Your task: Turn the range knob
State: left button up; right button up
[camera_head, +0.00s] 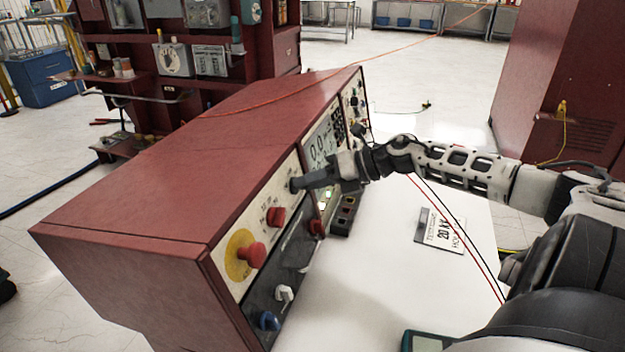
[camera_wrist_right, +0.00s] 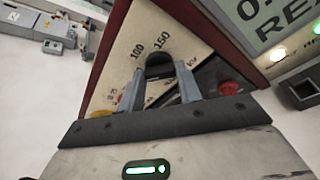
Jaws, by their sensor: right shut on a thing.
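The range knob (camera_wrist_right: 160,64) is a dark knob on the cream panel face, with the printed marks 100 and 150 beside it in the right wrist view. My right gripper (camera_wrist_right: 160,87) has one finger on each side of the knob and is shut on it. In the head view my right gripper (camera_head: 297,185) reaches in from the right and its fingertips meet the panel of the red test console (camera_head: 170,175). The knob is hidden behind the fingers there. My left gripper is not in view.
A red emergency button on a yellow disc (camera_head: 251,255), a red knob (camera_head: 275,217), a white knob (camera_head: 284,293) and a blue knob (camera_head: 268,321) are on the same face. A display (camera_head: 320,147) lies beyond the gripper. A 20 kV label (camera_head: 440,232) lies on the white table.

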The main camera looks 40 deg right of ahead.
jog(key=shift+a+n+h, duration=0.1)
jog(key=shift+n+h, duration=0.3)
jog(key=shift+n, duration=0.5)
jog(key=o, duration=1)
jog(key=shift+s, duration=0.1)
